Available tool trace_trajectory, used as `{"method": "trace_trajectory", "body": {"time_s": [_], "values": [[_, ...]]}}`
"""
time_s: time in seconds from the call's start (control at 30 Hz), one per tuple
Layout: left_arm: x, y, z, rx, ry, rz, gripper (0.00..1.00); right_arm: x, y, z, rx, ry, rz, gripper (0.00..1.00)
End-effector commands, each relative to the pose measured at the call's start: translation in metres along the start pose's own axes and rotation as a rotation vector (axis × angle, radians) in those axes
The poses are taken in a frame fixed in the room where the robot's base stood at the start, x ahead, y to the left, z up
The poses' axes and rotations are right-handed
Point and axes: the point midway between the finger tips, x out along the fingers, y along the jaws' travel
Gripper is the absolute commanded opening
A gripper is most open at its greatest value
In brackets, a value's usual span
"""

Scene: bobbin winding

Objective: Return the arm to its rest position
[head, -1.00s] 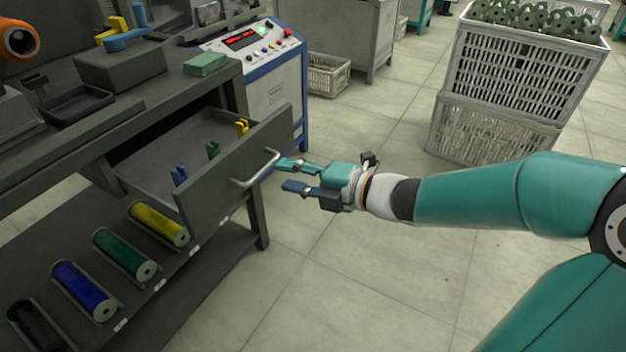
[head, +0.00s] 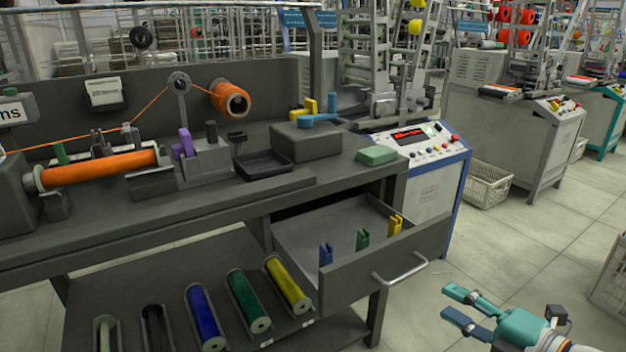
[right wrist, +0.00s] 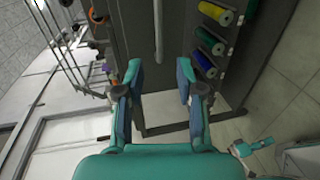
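My right gripper (head: 451,302) is at the lower right of the head view, over the floor. Its two fingers are apart with nothing between them, and it is clear of the drawer handle (head: 400,270). In the right wrist view the right gripper (right wrist: 158,75) also shows open and empty, with the handle (right wrist: 158,30) beyond its fingertips. The drawer (head: 345,275) stands open and holds a blue, a green and a yellow clip. My left gripper is outside the head view; a small teal part at the right wrist view's lower right looks like it (right wrist: 255,146), too small to read.
The workbench (head: 200,215) carries a winder with an orange bobbin (head: 100,168), a black tray (head: 263,164) and a green block (head: 377,155). Several spools lie on the lower shelf. A control cabinet (head: 432,190) stands behind the drawer. The floor (head: 500,240) around the right gripper is clear.

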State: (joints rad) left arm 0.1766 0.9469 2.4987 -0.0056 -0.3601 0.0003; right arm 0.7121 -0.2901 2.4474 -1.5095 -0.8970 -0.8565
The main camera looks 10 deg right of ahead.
Motion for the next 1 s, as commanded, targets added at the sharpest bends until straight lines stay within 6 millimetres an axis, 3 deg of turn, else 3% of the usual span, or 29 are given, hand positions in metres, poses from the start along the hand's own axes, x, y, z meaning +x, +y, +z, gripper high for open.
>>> {"method": "trace_trajectory", "body": {"time_s": [0.17,0.37,0.47,0.6,0.7,0.8,0.9,1.0], "values": [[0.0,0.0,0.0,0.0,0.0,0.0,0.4,0.034,-0.027,-0.027,0.076,0.134,-0.038,0.37],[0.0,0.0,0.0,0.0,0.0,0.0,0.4,0.096,-0.09,-0.078,0.329,0.289,-0.138,0.37],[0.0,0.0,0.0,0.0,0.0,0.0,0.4,0.126,-0.134,-0.105,0.533,0.294,-0.242,0.37],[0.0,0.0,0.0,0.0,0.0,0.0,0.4,0.151,-0.213,-0.147,0.858,0.21,-0.46,0.37],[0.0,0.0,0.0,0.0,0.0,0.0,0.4,0.152,-0.276,-0.177,1.092,0.074,-0.648,0.37],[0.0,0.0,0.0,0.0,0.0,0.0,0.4,0.139,-0.331,-0.2,1.297,-0.113,-0.817,0.37],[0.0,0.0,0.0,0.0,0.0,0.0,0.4,0.117,-0.375,-0.216,1.468,-0.33,-0.947,0.37],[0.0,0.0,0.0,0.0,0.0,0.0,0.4,0.094,-0.406,-0.222,1.617,-0.56,-1.024,0.37]]}}
